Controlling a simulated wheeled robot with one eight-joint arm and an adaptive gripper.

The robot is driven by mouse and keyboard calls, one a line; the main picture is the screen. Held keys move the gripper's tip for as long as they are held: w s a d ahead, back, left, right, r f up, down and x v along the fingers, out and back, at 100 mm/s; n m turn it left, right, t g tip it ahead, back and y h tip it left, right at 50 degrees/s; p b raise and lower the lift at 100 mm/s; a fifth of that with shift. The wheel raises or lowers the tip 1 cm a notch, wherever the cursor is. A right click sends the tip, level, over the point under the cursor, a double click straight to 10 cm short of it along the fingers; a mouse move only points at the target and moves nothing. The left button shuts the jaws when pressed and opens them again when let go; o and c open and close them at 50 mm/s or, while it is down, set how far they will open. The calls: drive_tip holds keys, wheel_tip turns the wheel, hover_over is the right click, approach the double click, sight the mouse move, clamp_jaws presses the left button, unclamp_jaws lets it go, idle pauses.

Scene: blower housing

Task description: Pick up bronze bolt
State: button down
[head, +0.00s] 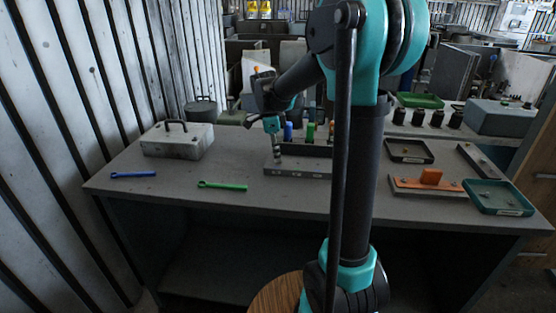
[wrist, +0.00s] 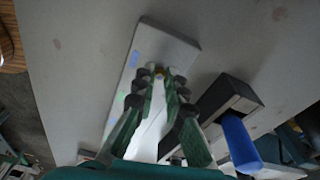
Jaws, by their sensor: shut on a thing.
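My gripper (head: 277,154) is low over a grey block (head: 312,169) on the workbench. In the wrist view its two fingers (wrist: 158,80) come together at the tips above the block (wrist: 183,46). A small yellowish-bronze bolt (wrist: 160,70) shows between the fingertips, and the gripper is shut on it. Most of the bolt is hidden by the fingers. I cannot tell whether it still touches the block. The block has blue and green marks on its face. In the head view the bolt is too small to make out.
Behind the block stands a dark rack with blue (head: 288,132) and green (head: 310,133) pieces. A grey toolbox (head: 178,140), blue wrench (head: 133,174) and green wrench (head: 222,185) lie left. An orange part (head: 431,176) and green tray (head: 499,198) are right. The bench front is clear.

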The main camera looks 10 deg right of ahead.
drive_tip(key=shift+r, duration=0.1)
wheel_tip(320, 180, up, 20)
drive_tip(key=shift+r, duration=0.2)
idle(0.3)
drive_tip(key=shift+r, duration=2.5)
